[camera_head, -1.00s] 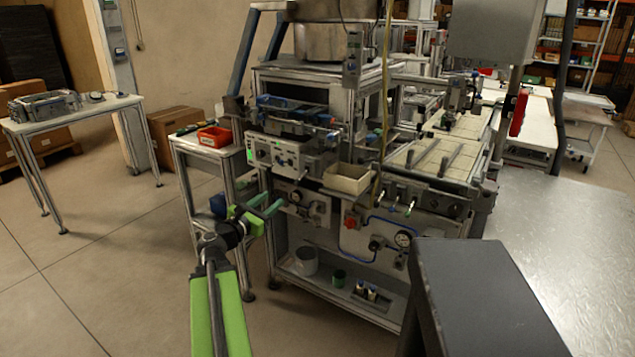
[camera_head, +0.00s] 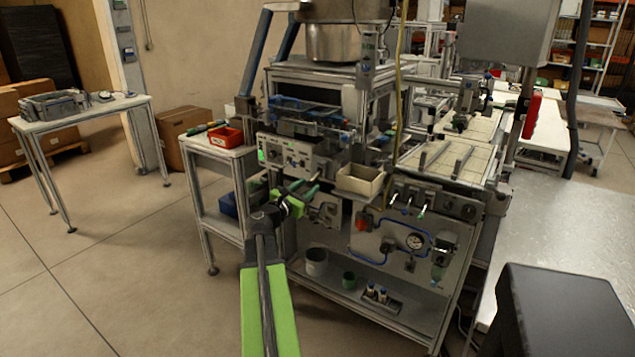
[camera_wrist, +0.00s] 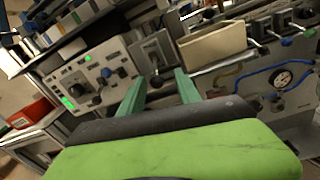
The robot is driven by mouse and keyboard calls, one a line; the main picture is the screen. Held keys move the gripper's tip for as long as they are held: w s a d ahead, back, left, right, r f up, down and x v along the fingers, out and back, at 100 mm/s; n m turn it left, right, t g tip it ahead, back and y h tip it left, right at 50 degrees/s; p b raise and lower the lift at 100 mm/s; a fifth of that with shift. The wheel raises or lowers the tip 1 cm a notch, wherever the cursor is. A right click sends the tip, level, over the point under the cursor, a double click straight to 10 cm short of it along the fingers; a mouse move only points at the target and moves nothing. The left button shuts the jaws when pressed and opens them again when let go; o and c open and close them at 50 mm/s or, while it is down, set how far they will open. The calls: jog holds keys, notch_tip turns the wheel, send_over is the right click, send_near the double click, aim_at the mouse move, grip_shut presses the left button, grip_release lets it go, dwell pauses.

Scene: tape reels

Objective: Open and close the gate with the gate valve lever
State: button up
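My gripper (camera_head: 304,190) reaches toward the front of the machine. Its two green fingers (camera_wrist: 160,90) are apart with nothing between them that they touch. In the wrist view, a grey metal plate with a dark lever or knob (camera_wrist: 157,79) shows beyond the gap between the fingertips. Several small levers with coloured tips (camera_head: 407,208) stick out of the machine front to the right of my gripper; they also show at the upper right of the wrist view (camera_wrist: 286,42). No label tells which one is the gate valve lever. My gripper hides part of the panel behind it.
A control box with green lights (camera_head: 288,155) is just beyond my gripper. A beige bin (camera_head: 360,180) and a pressure gauge (camera_head: 414,241) are to its right. A side table with a red tray (camera_head: 226,136) stands left. Open floor lies at the left.

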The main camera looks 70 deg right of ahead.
aim_at(309, 185)
jog(key=d, duration=0.4)
jog(key=shift+s, duration=0.15)
grip_shut()
jog(key=shift+s, duration=0.1)
jog(key=shift+s, duration=0.1)
dwell(1.0)
